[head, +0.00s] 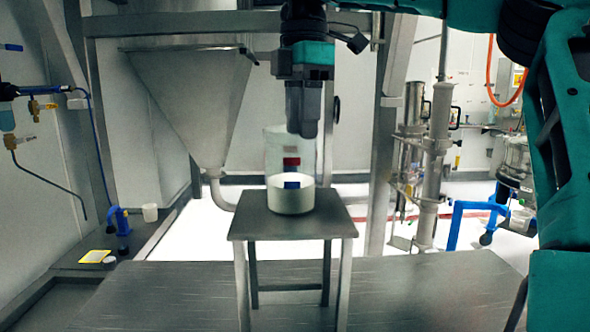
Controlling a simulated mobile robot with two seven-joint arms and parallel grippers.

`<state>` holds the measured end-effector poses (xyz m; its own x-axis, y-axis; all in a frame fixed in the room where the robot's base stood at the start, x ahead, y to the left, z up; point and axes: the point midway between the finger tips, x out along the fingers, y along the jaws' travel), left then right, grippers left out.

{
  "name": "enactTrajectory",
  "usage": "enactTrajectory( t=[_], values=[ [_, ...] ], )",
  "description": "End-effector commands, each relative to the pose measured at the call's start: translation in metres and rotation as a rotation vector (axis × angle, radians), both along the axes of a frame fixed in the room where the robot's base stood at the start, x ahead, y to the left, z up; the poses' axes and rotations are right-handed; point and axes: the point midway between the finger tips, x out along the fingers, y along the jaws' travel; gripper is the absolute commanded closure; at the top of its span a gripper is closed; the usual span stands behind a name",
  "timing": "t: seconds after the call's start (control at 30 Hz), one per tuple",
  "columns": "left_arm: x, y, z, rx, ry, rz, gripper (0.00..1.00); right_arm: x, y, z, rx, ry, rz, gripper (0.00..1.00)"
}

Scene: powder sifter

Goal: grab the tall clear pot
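The tall clear pot (274,150) is a see-through upright container. It stands behind a low white round pot (290,201) on a small metal table, and the white pot hides its lower part. My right gripper (303,132) points straight down from above, its fingertips in front of the clear pot's upper right part in the picture. I see its fingers nearly edge-on, so their opening is not clear. I cannot tell whether it touches the clear pot. A small red and blue item (291,164) shows below the fingertips, above the white pot's rim. My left gripper is not in view.
The small metal table (335,219) has bare room at its front and right. A large steel hopper (190,95) is behind left. Steel pipework (432,160) and a blue frame (455,222) stand at right.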

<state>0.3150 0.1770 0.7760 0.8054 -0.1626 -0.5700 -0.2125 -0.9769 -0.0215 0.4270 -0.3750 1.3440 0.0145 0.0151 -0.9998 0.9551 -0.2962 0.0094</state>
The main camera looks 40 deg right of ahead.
Motion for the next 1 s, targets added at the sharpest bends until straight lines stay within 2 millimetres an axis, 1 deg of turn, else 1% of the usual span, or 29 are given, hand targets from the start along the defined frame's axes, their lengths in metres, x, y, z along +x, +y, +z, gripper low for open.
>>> enactTrajectory(
  t=[0.17,0.37,0.5,0.63,0.73,0.93,1.0],
  values=[
    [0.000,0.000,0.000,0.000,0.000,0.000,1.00,-0.002,-0.003,-0.013,-0.017,0.021,-0.008,0.65],
    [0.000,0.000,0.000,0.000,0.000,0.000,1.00,-0.001,-0.002,-0.035,-0.014,0.019,-0.006,0.65],
    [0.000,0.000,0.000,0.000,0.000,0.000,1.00,0.000,-0.001,-0.056,-0.010,0.020,-0.005,0.65],
    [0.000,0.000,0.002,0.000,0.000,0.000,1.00,0.000,-0.001,-0.072,-0.013,0.018,-0.006,0.65],
    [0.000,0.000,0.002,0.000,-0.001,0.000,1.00,0.000,-0.001,-0.077,-0.013,0.016,-0.008,0.65],
    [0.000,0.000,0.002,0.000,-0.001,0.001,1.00,0.000,-0.001,-0.078,-0.014,0.015,-0.008,0.65],
    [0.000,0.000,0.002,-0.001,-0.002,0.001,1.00,0.000,-0.001,-0.078,-0.014,0.015,-0.008,0.71]
  ],
)
